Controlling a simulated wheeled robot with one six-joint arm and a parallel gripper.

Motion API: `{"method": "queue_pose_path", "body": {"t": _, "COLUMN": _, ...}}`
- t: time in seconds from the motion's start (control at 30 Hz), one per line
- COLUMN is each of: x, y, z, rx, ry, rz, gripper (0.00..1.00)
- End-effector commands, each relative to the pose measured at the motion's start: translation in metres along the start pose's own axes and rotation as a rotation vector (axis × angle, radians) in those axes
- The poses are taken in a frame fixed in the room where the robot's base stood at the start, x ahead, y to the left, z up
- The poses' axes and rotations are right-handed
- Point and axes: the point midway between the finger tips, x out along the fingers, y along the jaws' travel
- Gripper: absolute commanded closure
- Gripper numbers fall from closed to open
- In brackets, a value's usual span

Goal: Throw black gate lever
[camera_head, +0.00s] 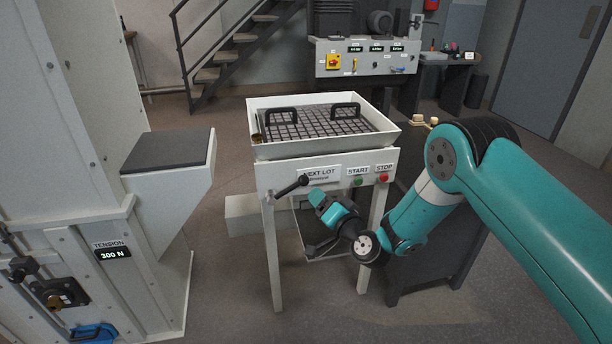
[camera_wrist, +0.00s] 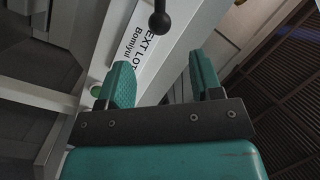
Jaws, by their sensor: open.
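The black gate lever (camera_head: 290,187) is on the front of the white screen table, at its left side. Its shaft slants up to the right from a pivot, ending in a round black knob. My gripper (camera_head: 318,197) is just right of and below the knob in the head view. In the wrist view, the knob (camera_wrist: 160,21) is at the top middle, beyond my open gripper (camera_wrist: 162,80). The teal fingers are apart with nothing between them. The lever's pivot is out of the wrist view.
The white table (camera_head: 264,172) has a NEXT LOT label, a green START button (camera_head: 358,182) and a red STOP button (camera_head: 383,178). A grey machine with a tension display (camera_head: 114,253) stands left. A control panel (camera_head: 367,62) and stairs (camera_head: 222,50) are behind.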

Motion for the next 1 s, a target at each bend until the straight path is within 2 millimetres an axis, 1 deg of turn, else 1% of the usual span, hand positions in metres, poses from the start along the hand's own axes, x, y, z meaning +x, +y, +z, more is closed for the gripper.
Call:
{"method": "queue_pose_path", "body": {"t": 0.03, "x": 0.006, "y": -0.004, "z": -0.003, "rx": -0.002, "ry": 0.002, "rz": -0.003, "gripper": 0.41}}
{"method": "queue_pose_path", "body": {"t": 0.1, "x": 0.015, "y": -0.003, "z": 0.0, "rx": -0.003, "ry": -0.003, "rz": -0.006, "gripper": 0.41}}
{"method": "queue_pose_path", "body": {"t": 0.27, "x": 0.037, "y": -0.002, "z": 0.0, "rx": -0.002, "ry": 0.0, "rz": -0.004, "gripper": 0.41}}
{"method": "queue_pose_path", "body": {"t": 0.4, "x": 0.061, "y": -0.001, "z": 0.0, "rx": -0.001, "ry": 0.001, "rz": -0.003, "gripper": 0.41}}
{"method": "queue_pose_path", "body": {"t": 0.53, "x": 0.078, "y": 0.0, "z": 0.001, "rx": -0.001, "ry": 0.0, "rz": -0.003, "gripper": 0.41}}
{"method": "queue_pose_path", "body": {"t": 0.7, "x": 0.088, "y": 0.0, "z": 0.001, "rx": 0.001, "ry": 0.0, "rz": 0.0, "gripper": 0.41}}
{"method": "queue_pose_path", "body": {"t": 1.0, "x": 0.09, "y": 0.0, "z": 0.0, "rx": 0.002, "ry": 0.0, "rz": 0.002, "gripper": 0.41}}
